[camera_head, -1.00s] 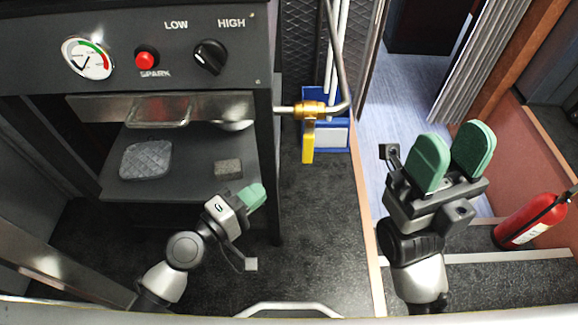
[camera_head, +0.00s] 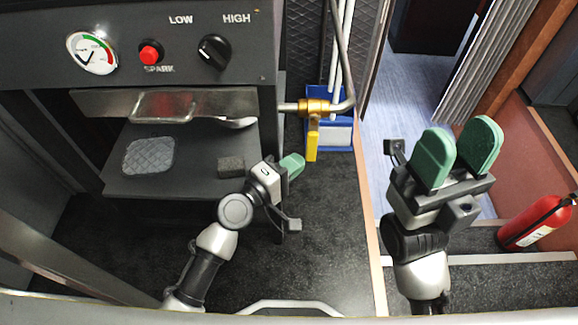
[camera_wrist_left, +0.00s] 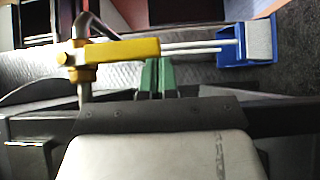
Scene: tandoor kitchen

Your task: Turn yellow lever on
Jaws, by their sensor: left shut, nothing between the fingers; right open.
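The yellow lever (camera_head: 312,140) hangs down from a brass valve (camera_head: 314,107) on a metal pipe, to the right of the dark oven unit. In the left wrist view the yellow lever (camera_wrist_left: 115,50) lies across the picture, just beyond my left fingertips. My left gripper (camera_head: 292,166) is shut and empty, close to the lever's lower end on its left side, apart from it in the head view. It also shows in the left wrist view (camera_wrist_left: 158,78). My right gripper (camera_head: 458,153) is open and empty, well to the right of the lever.
The oven unit's panel has a gauge (camera_head: 92,53), a red spark button (camera_head: 151,53) and a black knob (camera_head: 214,51). A grey shelf (camera_head: 190,180) holds a pad and a small block. A blue holder (camera_head: 342,148) stands behind the lever. A fire extinguisher (camera_head: 535,222) stands at right.

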